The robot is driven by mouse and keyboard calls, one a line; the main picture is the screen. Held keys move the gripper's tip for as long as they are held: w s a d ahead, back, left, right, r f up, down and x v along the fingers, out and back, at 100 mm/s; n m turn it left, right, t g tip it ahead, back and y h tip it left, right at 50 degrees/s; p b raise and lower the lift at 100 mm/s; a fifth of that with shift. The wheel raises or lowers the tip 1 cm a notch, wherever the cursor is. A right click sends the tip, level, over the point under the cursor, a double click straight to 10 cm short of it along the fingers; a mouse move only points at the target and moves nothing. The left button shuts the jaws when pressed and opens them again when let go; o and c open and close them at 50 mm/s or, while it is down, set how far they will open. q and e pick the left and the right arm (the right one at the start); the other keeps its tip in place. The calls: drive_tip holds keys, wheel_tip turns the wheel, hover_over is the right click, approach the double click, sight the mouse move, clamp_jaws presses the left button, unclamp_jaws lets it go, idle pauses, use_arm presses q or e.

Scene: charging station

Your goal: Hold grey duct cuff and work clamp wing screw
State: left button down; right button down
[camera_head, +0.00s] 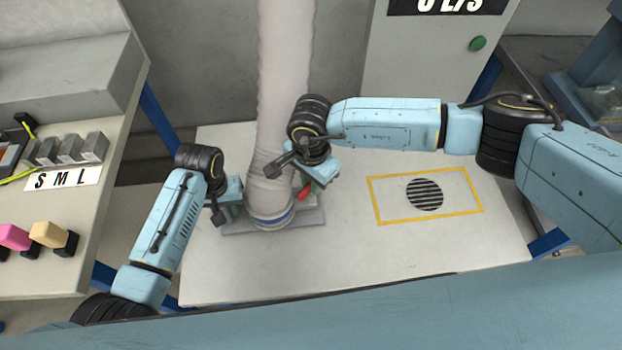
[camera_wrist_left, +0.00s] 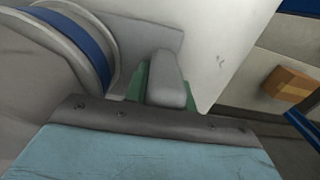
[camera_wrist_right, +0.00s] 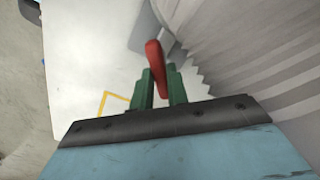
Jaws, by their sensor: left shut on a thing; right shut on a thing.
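The pale duct (camera_head: 285,90) hangs down to a cuff (camera_head: 270,212) with a blue band on a grey base plate (camera_head: 312,217) on the table. The blue band (camera_wrist_left: 88,50) also shows in the left wrist view. My left gripper (camera_head: 238,208) is at the cuff's left side; in the left wrist view it is shut on a grey tab (camera_wrist_left: 167,80) beside the cuff. The red wing screw (camera_head: 305,193) is at the cuff's right. My right gripper (camera_wrist_right: 160,88) is shut on the red wing screw (camera_wrist_right: 155,66), between its green fingers. The fingertips are partly hidden in the head view.
A yellow-framed round vent grille (camera_head: 425,194) lies to the right on the white table (camera_head: 360,270). A side bench at left holds several grey blocks, an S M L label (camera_head: 62,179), and pink and yellow blocks. A cabinet with a green button (camera_head: 477,43) stands behind.

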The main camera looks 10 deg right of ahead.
drive_tip(key=shift+m, duration=1.5)
drive_tip(key=c, duration=1.4)
unclamp_jaws()
drive_tip(key=shift+o, duration=0.2)
drive_tip(key=shift+r, duration=0.1)
use_arm(q)
drive_tip(key=c, duration=1.1)
unclamp_jaws()
use_arm(e)
wheel_tip(320, 180, up, 12)
use_arm(q)
drive_tip(key=shift+r, duration=0.1)
wheel_tip(320, 180, up, 12)
drive_tip(key=shift+f, duration=0.1)
